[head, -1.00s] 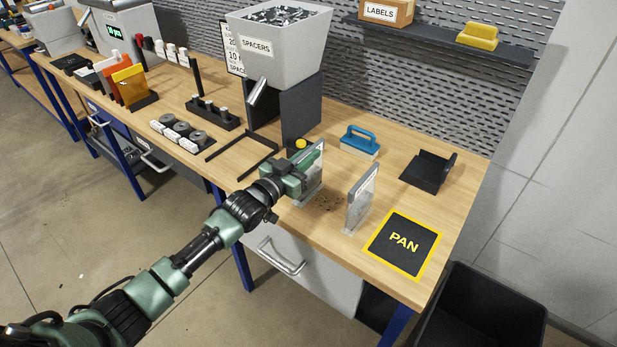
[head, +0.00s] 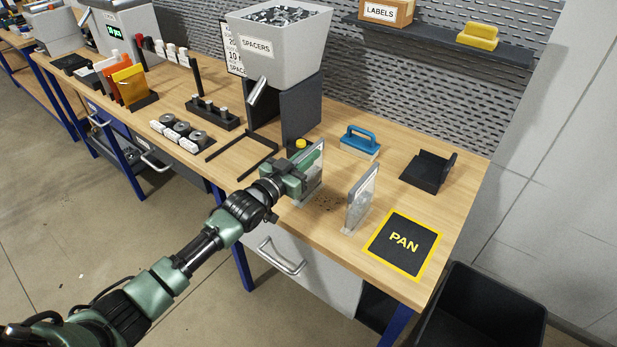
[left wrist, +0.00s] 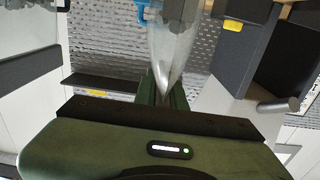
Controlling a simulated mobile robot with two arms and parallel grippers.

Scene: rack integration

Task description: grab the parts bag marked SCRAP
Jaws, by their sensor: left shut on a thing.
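My left gripper (head: 303,178) is shut on a clear parts bag (head: 317,166) near the front edge of the workbench (head: 390,270). In the left wrist view the fingers (left wrist: 163,95) pinch the clear bag (left wrist: 172,62), and grey pieces show in it. Its label cannot be read. A second clear parts bag (head: 360,200) with a pale header and grey contents stands upright to the right, apart from the gripper. I cannot read its marking, so I cannot tell which bag says SCRAP. My right gripper is out of view.
A black PAN mat (head: 404,262) with a yellow border lies at the right. Dark crumbs lie between the bags. A blue-handled brush (head: 360,141), a black holder (head: 428,172) and the SPACERS hopper (head: 279,45) stand behind. A black bin (head: 480,310) is on the floor.

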